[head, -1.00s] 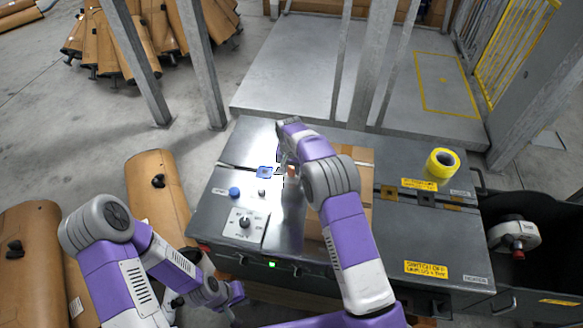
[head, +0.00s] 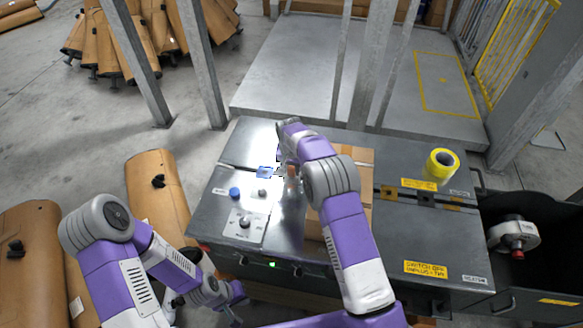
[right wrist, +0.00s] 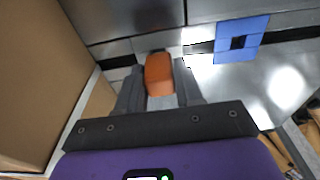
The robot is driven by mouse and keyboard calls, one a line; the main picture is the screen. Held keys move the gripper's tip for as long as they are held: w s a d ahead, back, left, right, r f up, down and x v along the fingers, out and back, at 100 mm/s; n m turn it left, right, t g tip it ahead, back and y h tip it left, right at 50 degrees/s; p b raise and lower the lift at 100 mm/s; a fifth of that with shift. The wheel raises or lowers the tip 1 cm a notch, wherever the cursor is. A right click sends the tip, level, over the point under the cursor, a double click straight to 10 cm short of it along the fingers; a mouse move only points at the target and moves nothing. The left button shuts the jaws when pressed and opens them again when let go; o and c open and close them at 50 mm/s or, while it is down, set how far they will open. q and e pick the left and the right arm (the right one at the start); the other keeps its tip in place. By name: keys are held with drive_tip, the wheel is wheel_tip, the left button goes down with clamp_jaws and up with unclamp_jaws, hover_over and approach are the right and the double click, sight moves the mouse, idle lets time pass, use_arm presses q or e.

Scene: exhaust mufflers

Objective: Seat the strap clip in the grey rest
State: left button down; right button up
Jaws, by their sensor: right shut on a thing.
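My right gripper (head: 284,166) is over the left part of the metal bench top. In the right wrist view, its fingers (right wrist: 158,82) are shut on an orange block (right wrist: 159,72), which I take to be the strap clip. The orange also shows in the head view (head: 291,171), partly hidden by the gripper. A blue plate (right wrist: 241,41) with a dark square opening lies beside it; it also shows in the head view (head: 266,172). I cannot pick out the grey rest with certainty. My left gripper (head: 236,302) is low in front of the bench, its fingers unclear.
The metal bench (head: 412,232) carries a yellow tape roll (head: 443,164), a blue button (head: 235,192) and a control knob (head: 244,222). A cardboard piece (head: 358,185) lies right of my right gripper. Brown mufflers (head: 157,195) stand left of the bench.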

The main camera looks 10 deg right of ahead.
sight(291, 167)
drive_tip(key=shift+f, duration=0.4)
drive_tip(key=o, duration=1.1)
drive_tip(key=shift+o, duration=0.2)
drive_tip(key=shift+s+a+r+p, duration=0.15)
drive_tip(key=shift+r+p, duration=0.1)
drive_tip(key=shift+r, duration=1)
drive_tip(key=shift+s+r+p, duration=0.15)
drive_tip(key=shift+r+p, duration=0.1)
drive_tip(key=shift+r, duration=0.95)
drive_tip(key=shift+s+a+r+p, duration=0.15)
drive_tip(key=shift+r+p, duration=0.1)
drive_tip(key=shift+r, duration=1)
drive_tip(key=shift+d, duration=0.1)
